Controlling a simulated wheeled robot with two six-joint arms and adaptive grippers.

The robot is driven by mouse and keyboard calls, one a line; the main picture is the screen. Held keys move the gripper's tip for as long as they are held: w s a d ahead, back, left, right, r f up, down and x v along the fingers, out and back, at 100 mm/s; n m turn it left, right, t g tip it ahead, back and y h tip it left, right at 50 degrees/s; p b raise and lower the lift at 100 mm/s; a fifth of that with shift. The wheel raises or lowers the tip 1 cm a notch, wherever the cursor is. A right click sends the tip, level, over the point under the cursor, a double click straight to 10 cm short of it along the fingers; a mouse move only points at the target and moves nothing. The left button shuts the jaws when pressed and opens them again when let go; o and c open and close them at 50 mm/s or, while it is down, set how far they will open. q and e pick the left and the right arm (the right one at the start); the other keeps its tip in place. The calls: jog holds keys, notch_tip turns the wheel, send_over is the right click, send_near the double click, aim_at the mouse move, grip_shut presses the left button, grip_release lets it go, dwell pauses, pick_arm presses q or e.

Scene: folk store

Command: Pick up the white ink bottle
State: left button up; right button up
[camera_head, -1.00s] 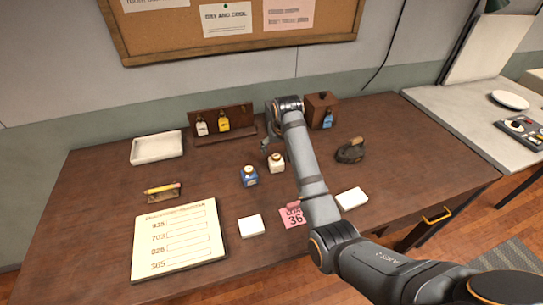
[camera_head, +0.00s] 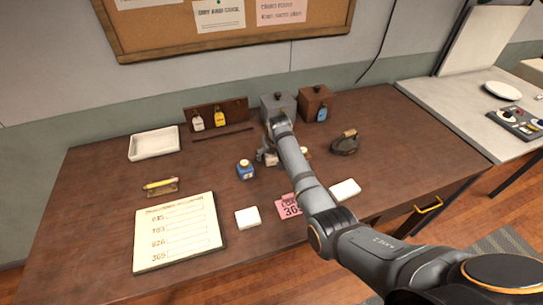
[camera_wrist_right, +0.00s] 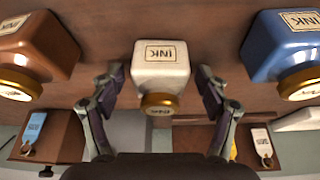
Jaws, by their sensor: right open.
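The white ink bottle (camera_wrist_right: 160,70) has a gold cap and an INK label. In the right wrist view it stands between the two fingers of my right gripper (camera_wrist_right: 159,82), with a visible gap on each side. In the head view my right gripper (camera_head: 268,155) is low over the desk and largely covers the white bottle (camera_head: 271,159). The gripper is open and holds nothing. A blue ink bottle (camera_wrist_right: 288,48) is to the right of the fingers and a brown ink bottle (camera_wrist_right: 38,48) to the left. My left gripper is not in view.
The blue bottle (camera_head: 245,170) stands close to the gripper's left in the head view. A grey box (camera_head: 278,104) and a brown box (camera_head: 316,104) stand behind. An iron (camera_head: 344,143) is to the right. A white tray (camera_head: 154,143) and a list board (camera_head: 178,232) lie left.

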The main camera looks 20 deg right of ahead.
jog(key=shift+f, duration=0.1)
jog(key=shift+c, duration=0.5)
jog(key=shift+c, duration=1)
jog(key=c, duration=1)
jog(key=shift+o, duration=0.2)
